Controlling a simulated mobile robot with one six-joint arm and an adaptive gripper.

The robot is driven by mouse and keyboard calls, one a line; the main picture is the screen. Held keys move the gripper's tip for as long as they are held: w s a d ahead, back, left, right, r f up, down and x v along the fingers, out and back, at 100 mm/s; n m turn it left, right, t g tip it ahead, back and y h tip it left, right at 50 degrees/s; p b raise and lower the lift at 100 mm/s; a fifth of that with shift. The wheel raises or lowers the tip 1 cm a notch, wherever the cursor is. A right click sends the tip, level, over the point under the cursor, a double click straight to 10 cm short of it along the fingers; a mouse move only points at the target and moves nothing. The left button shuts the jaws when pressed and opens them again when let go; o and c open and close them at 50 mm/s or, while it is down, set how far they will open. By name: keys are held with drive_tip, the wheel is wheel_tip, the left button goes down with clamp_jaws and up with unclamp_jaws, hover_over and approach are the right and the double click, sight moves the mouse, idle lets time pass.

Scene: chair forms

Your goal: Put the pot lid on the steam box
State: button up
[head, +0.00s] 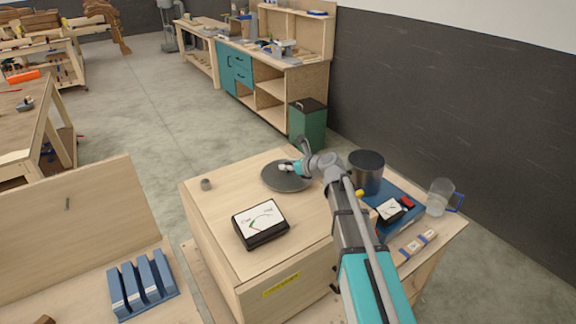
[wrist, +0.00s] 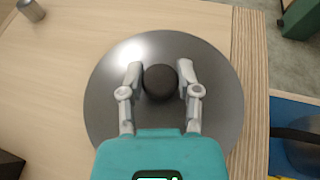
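The pot lid (head: 284,178) is a round dark grey disc with a black knob. It lies flat at or just over the back right part of the steam box's pale wooden top (head: 214,214); whether it touches is not clear. In the wrist view, the lid (wrist: 104,112) fills the middle and reaches the striped edge of the wood. My gripper (wrist: 160,78) has its two fingers close against opposite sides of the knob and appears shut on it. In the head view, my gripper (head: 287,168) is over the lid. The dark metal pot (head: 367,173) stands uncovered right of the box.
A black meter (head: 260,224) and a small grey cylinder (head: 206,184) stand on the box top. On the right are a blue mat (head: 402,190), a smaller meter (head: 390,209) and a clear jug (head: 439,197). A green bin (head: 308,124) stands behind. The box's left top is mostly clear.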

drive_tip(key=o, duration=0.4)
drive_tip(key=shift+r, duration=0.1)
drive_tip(key=p+v, duration=0.5)
drive_tip(key=v, duration=0.7)
idle(0.6)
